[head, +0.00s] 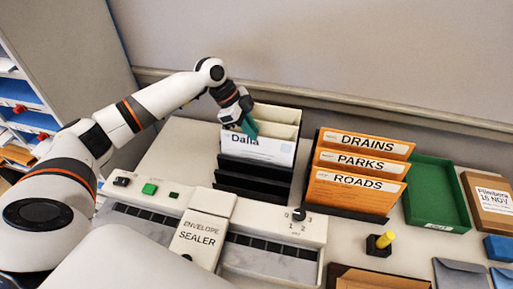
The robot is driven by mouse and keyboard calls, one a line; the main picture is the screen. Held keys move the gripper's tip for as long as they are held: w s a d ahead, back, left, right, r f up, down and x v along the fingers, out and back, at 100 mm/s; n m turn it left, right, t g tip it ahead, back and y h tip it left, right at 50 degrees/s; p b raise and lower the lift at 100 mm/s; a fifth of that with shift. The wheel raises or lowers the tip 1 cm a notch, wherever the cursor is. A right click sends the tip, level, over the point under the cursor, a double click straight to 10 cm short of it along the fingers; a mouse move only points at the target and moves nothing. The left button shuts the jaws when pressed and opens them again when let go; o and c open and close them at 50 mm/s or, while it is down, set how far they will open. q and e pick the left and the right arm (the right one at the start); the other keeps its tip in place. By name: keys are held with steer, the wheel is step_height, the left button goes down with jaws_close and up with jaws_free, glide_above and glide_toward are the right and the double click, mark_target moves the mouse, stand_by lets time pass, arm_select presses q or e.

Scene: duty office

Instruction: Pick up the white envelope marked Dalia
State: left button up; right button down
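The white envelope marked Dalia (257,149) stands upright in a black slotted rack (253,185), in front of other pale envelopes (276,113). Part of its face and top edge is hidden by my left gripper (249,127). That gripper comes down from above, its teal fingertips at the envelope's top edge. I cannot tell whether the fingers are around the envelope or only in front of it, or how far apart they are. My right gripper is not in view.
An envelope sealer (198,239) stands in front of the rack. To the right are orange folders marked DRAINS, PARKS and ROADS (355,188), a green tray (436,190) and a brown box (489,199). A yellow-handled stamp or knob (385,240) sits nearer. A wall rises behind.

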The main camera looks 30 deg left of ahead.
arm_select(q)
steer(key=shift+x, duration=0.75)
jaws_close()
steer(key=shift+r, duration=0.1)
